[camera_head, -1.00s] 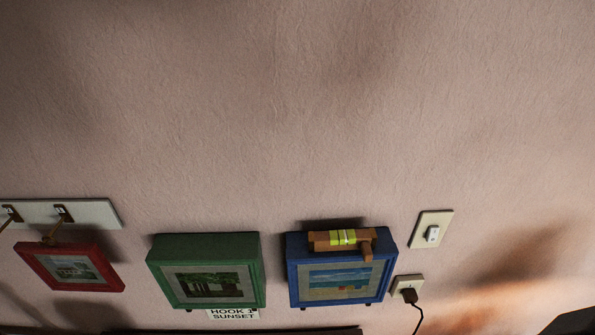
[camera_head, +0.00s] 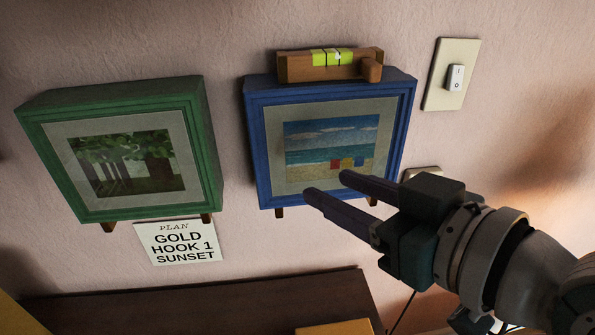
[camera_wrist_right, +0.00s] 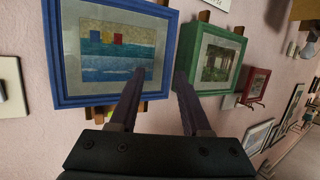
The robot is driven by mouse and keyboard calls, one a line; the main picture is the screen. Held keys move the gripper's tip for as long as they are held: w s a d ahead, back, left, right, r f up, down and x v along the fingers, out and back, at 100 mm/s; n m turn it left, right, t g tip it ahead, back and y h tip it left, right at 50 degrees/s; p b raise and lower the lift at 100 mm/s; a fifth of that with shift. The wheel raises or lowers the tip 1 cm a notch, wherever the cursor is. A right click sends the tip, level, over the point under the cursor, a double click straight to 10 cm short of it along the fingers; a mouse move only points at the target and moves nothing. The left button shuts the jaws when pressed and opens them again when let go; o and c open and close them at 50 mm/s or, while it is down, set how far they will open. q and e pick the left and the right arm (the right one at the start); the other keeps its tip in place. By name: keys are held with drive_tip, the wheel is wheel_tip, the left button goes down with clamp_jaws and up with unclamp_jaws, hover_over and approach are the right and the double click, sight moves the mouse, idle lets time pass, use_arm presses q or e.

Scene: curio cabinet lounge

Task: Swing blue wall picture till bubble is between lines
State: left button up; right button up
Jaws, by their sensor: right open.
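The blue wall picture (camera_head: 257,150), a beach scene, hangs on the pink wall and looks slightly tilted in the head view. A brown spirit level (camera_head: 300,69) with a yellow-green vial (camera_head: 332,57) lies along its top edge. The bubble is too small to place surely against the lines. My right gripper (camera_head: 326,185) is open and empty in front of the picture's lower right part. The right wrist view shows its two fingers apart (camera_wrist_right: 160,85) before the blue picture (camera_wrist_right: 62,98); contact cannot be told. My left gripper is not in view.
A green-framed picture (camera_head: 208,150) hangs left of the blue one, with a plan card (camera_head: 177,243) below. A light switch (camera_head: 438,85) is at right. A dark furniture top (camera_head: 200,305) lies below. The wall above is clear.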

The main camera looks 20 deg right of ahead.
drive_tip(key=w+d+f+m+t+h+b, duration=0.1)
drive_tip(key=d+f+m+t+h+b, duration=0.4)
drive_tip(key=f+b, duration=0.55)
drive_tip(key=w+d+f+t+h+b, duration=0.1)
drive_tip(key=d+f+t+h+b, duration=0.2)
drive_tip(key=d+f+b, duration=0.7)
drive_tip(key=shift+g, duration=0.3)
drive_tip(key=w+r+b, duration=0.1)
drive_tip(key=w+r, duration=0.1)
drive_tip(key=w, duration=0.1)
drive_tip(key=w+a+r, duration=0.1)
drive_tip(key=w+r, duration=0.1)
drive_tip(key=w+a+r+b, duration=0.1)
drive_tip(key=w+r, duration=0.1)
drive_tip(key=w, duration=0.1)
drive_tip(key=shift+w+r+b, duration=0.3)
drive_tip(key=shift+a, duration=0.1)
drive_tip(key=c, duration=0.4)
clamp_jaws()
